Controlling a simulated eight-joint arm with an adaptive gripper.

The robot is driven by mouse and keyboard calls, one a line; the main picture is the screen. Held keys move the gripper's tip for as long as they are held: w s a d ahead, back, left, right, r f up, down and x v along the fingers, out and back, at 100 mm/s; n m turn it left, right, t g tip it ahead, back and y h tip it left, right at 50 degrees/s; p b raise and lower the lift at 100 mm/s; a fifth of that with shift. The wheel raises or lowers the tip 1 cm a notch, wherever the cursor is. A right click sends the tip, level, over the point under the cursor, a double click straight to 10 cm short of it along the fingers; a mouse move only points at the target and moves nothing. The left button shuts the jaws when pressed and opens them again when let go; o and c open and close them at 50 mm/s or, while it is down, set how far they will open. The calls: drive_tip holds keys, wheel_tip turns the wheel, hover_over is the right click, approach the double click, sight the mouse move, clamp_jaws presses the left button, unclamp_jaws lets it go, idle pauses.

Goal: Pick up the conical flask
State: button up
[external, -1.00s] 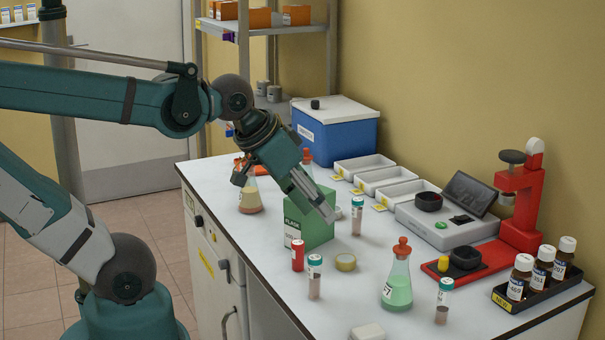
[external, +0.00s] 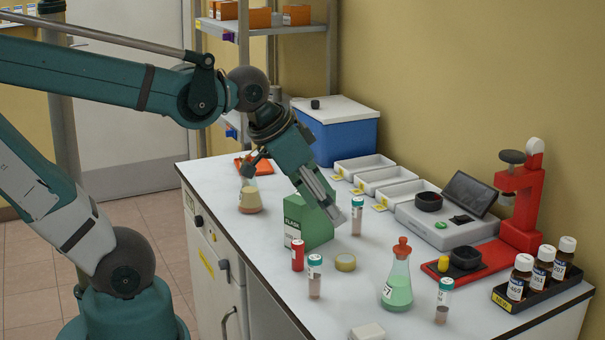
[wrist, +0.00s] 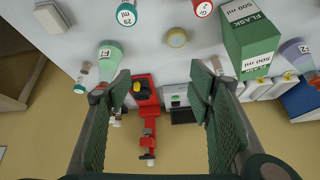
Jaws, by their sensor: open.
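A conical flask (external: 398,285) with green liquid and an orange-red stopper stands upright near the front of the bench. In the wrist view this green flask (wrist: 109,58) is at the left, outside my fingers. A second conical flask (external: 250,200) with yellowish liquid stands at the back left of the bench. In the wrist view a purple flask (wrist: 294,50) is at the right edge; in the external view my arm hides it. My gripper (external: 337,213) is open and empty, above the bench beside the green carton, apart from the green flask.
A green flask carton (external: 308,225) stands close to my gripper. A red vial (external: 298,256), capped vials and a tape roll (external: 345,263) lie between it and the green flask. A red stand (external: 520,205), a bottle rack (external: 545,290) and white trays (external: 375,170) line the wall side.

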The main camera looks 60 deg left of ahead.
drive_tip(key=w+d+m+g+p, duration=0.1)
drive_tip(key=w+d+m+p, duration=0.2)
drive_tip(key=m+g+h+p, duration=0.1)
drive_tip(key=m+g+p, duration=0.4)
drive_tip(key=m+p, duration=0.5)
approach(401, 282)
drive_tip(key=a+b, duration=0.1)
drive_tip(key=w+a+f+m+b, duration=0.1)
drive_tip(key=a, duration=0.1)
drive_tip(key=shift+f+m, duration=0.2)
drive_tip(key=shift+m, duration=0.1)
drive_tip(key=shift+w+d+f+m+h+p, duration=0.15)
drive_tip(key=shift+d+f+m+h+p, duration=0.25)
drive_tip(key=shift+d+f+m, duration=0.6)
drive_tip(key=shift+a, duration=0.2)
drive_tip(key=shift+d+f, duration=0.15)
drive_tip(key=shift+f, duration=1.05)
drive_tip(key=shift+d+f+b, duration=0.25)
drive_tip(key=shift+f, duration=1.05)
drive_tip(key=shift+d+f+b, duration=0.2)
drive_tip(key=shift+d+f, duration=0.05)
drive_tip(key=shift+f, duration=1)
